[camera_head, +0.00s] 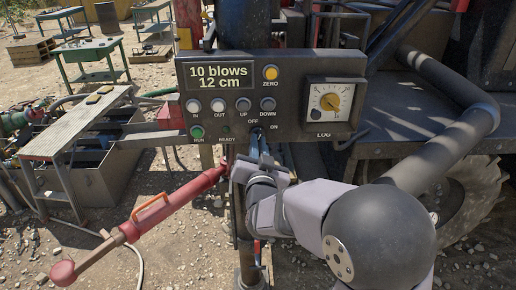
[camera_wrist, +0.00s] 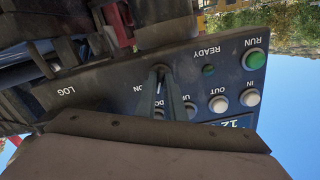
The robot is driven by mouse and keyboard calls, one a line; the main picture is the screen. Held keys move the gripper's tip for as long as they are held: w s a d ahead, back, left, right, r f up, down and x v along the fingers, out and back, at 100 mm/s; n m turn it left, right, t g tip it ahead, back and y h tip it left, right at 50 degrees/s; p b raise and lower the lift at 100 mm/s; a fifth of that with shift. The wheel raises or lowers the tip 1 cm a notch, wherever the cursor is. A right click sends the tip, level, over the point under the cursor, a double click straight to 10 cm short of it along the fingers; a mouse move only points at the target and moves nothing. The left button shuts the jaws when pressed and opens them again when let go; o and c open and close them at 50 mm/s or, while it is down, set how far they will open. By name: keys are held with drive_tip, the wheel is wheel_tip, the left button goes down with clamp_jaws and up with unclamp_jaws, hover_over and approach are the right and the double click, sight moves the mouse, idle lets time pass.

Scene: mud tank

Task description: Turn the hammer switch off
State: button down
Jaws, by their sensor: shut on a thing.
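The dark control panel (camera_head: 225,110) fills the upper middle of the head view. Its OFF and ON labels sit low on it, left of LOG. My gripper (camera_head: 259,143) is at the panel's lower edge, just below these labels. In the wrist view, the panel appears upside down, and my gripper (camera_wrist: 161,84) has its two fingers close together around the small lever of the hammer switch (camera_wrist: 159,76). The fingers are shut on this lever. In the head view the lever is hidden by my gripper, and I cannot tell which way it points.
White IN and OUT buttons (camera_head: 206,106), UP and DOWN buttons (camera_head: 255,104), a green RUN button (camera_head: 197,132) and a yellow ZERO button (camera_head: 270,73) are on the panel. The LOG dial (camera_head: 331,102) is at right. A red cylinder (camera_head: 145,222) lies at lower left.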

drive_tip(key=shift+d+n, duration=0.1)
drive_tip(key=shift+n, duration=4.1)
drive_tip(key=c, duration=1.8)
unclamp_jaws()
drive_tip(key=shift+c, duration=0.2)
drive_tip(key=shift+s+b, duration=0.15)
drive_tip(key=shift+b, duration=0.2)
drive_tip(key=s+b, duration=0.2)
drive_tip(key=s, duration=0.5)
